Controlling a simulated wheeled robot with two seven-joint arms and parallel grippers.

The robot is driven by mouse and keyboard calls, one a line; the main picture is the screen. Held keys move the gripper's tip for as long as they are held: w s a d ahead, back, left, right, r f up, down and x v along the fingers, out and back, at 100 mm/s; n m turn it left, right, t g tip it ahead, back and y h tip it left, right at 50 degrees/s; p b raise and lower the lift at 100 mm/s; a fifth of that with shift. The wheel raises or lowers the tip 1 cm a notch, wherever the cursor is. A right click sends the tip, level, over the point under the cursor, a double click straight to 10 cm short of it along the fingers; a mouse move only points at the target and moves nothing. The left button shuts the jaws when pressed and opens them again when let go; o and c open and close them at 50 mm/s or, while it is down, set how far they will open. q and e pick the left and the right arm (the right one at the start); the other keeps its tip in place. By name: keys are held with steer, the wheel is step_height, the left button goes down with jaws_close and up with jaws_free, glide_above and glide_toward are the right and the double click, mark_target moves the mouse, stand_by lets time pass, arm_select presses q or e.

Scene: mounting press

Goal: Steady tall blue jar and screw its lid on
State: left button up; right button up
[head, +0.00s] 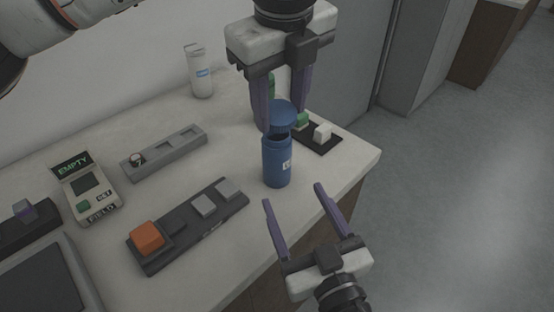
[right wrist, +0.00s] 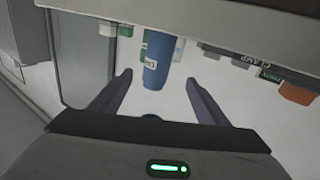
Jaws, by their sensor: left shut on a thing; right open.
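In the right wrist view the jar (right wrist: 156,68) shows beyond and between the open fingers (right wrist: 160,78).
A dark tray (head: 325,146) with green and white blocks lies just right of the jar. A dark panel with an orange button (head: 147,236) and a grey slotted rack (head: 163,152) lie to the left. A white bottle (head: 199,72) stands at the back. The table ends close right.

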mark_target(279, 168)
steer(key=x, duration=1.2)
steer(key=shift+d, duration=0.1)
steer(key=c, duration=1.6)
arm_select(q)
steer(key=shift+w+a+f+g, duration=0.2)
steer(key=shift+w+f+g, duration=0.25)
steer(key=shift+w+f, duration=0.4)
steer(key=shift+w+a+f+g, duration=0.15)
steer(key=shift+w+f+g, duration=0.25)
steer(key=shift+w+f, duration=0.45)
steer(key=shift+w+a+f+g, duration=0.2)
steer(key=shift+w+f+g, duration=0.25)
steer(key=shift+w+f, duration=0.4)
arm_select(e)
steer(key=shift+f, duration=0.15)
